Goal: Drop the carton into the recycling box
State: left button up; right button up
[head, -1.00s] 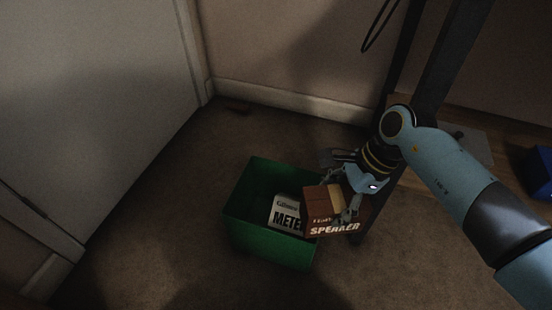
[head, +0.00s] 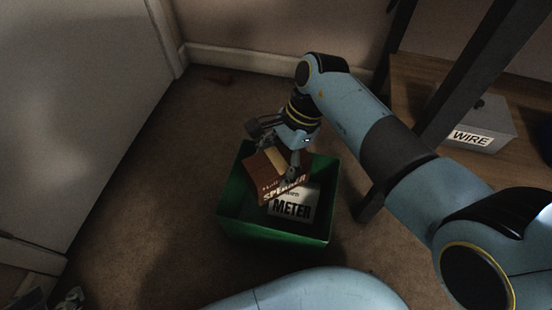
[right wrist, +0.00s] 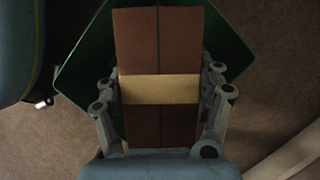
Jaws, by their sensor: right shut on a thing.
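A brown carton (head: 277,181) marked SPEAKER, with a tan tape band, is held by my right gripper (head: 288,165). It is tilted and over the back left part of the open green recycling box (head: 272,232) on the carpet. In the right wrist view the carton (right wrist: 160,40) fills the middle, between the two fingers of the gripper (right wrist: 161,92), with the green box (right wrist: 85,78) behind it. I cannot tell how far the carton's lower edge is below the box's rim. My left gripper is not in view.
A white carton (head: 291,208) marked METER lies in the green box. A grey box (head: 478,125) marked WIRE stands on a wooden shelf at the right, with a dark post (head: 455,85) before it. A white door (head: 80,110) is at the left.

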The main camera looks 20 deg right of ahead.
jog(key=shift+f+b, duration=0.5)
jog(key=shift+f, duration=0.35)
jog(key=shift+f+b, duration=0.4)
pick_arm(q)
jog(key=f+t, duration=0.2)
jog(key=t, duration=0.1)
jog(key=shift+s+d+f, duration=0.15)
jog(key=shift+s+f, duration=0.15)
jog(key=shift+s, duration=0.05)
pick_arm(e)
jog(key=shift+f, duration=0.1)
jog(key=o, duration=1.3)
jog(key=shift+o, duration=0.2)
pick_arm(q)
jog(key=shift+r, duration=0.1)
pick_arm(e)
jog(key=v, duration=1.2)
